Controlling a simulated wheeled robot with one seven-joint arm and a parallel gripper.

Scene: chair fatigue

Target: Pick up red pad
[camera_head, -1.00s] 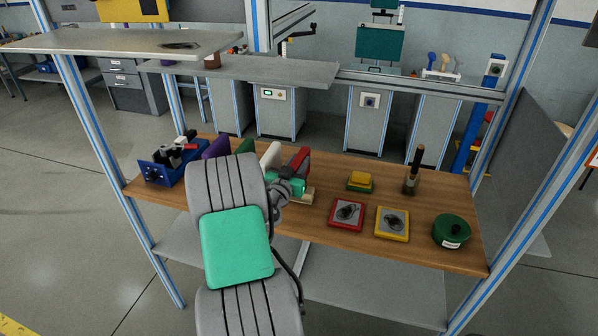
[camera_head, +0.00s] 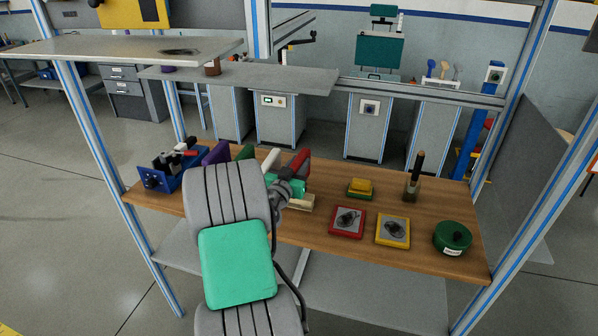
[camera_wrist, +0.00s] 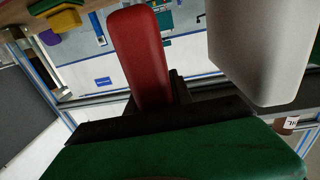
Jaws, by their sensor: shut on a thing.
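The red pad (camera_head: 299,163) stands at the right end of a row of pads on the wooden bench, next to a white pad (camera_head: 272,160). My gripper (camera_head: 293,186) is at the red pad, and the wrist partly hides its lower part. In the wrist view the red pad (camera_wrist: 140,50) rises upright from the dark jaws (camera_wrist: 165,92), which are shut on it. The white pad (camera_wrist: 265,45) is to its right there, with a gap between them. Whether the red pad's bottom touches its support is hidden.
A purple pad (camera_head: 217,153) and a green pad (camera_head: 245,152) stand left of the white one, beside a blue vise (camera_head: 158,176). Red (camera_head: 347,222) and yellow (camera_head: 393,229) square trays and a green round container (camera_head: 453,237) lie right. A grey shelf (camera_head: 250,76) hangs above.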

